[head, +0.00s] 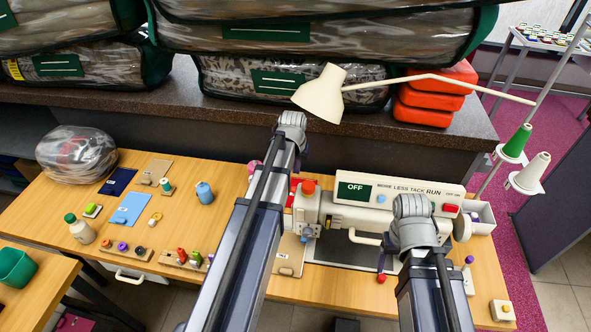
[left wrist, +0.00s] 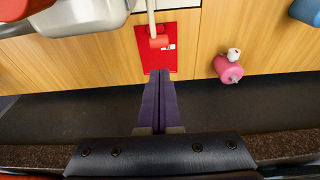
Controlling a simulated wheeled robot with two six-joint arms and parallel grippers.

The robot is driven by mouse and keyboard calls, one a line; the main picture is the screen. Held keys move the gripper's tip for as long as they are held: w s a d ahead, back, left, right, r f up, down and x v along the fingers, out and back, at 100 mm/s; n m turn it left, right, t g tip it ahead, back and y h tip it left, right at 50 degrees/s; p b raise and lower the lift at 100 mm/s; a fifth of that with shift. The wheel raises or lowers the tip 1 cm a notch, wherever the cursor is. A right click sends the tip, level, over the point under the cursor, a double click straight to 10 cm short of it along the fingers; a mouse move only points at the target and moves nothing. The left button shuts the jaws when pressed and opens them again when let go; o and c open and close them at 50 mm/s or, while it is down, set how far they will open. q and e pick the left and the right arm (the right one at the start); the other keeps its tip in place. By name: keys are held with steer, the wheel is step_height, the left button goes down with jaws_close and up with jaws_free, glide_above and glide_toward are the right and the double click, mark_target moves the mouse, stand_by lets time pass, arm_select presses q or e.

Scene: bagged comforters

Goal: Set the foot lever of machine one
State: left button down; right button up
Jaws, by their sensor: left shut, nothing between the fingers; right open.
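Machine one is taken to be the cream sewing machine (head: 350,218), with a dark display reading OFF and a panel marked MORE, LESS, TACK, RUN. In the left wrist view a pale lever with an orange-red end (left wrist: 158,41) hangs in front of a red plate (left wrist: 183,57). My left gripper (left wrist: 160,74) is shut and empty, its purple fingertips just below that lever end in the picture; I cannot tell whether they touch. In the head view its fingers are hidden behind my left arm. My right gripper (head: 382,258) is open over the machine's front, partly hidden by its wrist.
A cream lamp (head: 322,94) reaches over the machine. Bagged comforters (head: 290,82) and red cases (head: 437,95) fill the shelf behind. Thread cones (head: 518,141) stand at the right. Small sewing items lie on the left table.

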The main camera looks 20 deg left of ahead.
arm_select(q)
steer(key=b+x, duration=0.2)
steer(key=s+b+x, duration=0.1)
steer(key=b+x, duration=0.3)
steer(key=x, duration=0.1)
steer(key=shift+s+d+f, duration=0.2)
steer(key=shift+s+f, duration=0.05)
steer(key=shift+s, duration=0.05)
steer(key=shift+b+x, duration=0.85)
steer(key=shift+b, duration=0.05)
steer(key=shift+r, duration=0.25)
steer(key=shift+r+p, duration=0.7)
steer(key=shift+p, duration=0.25)
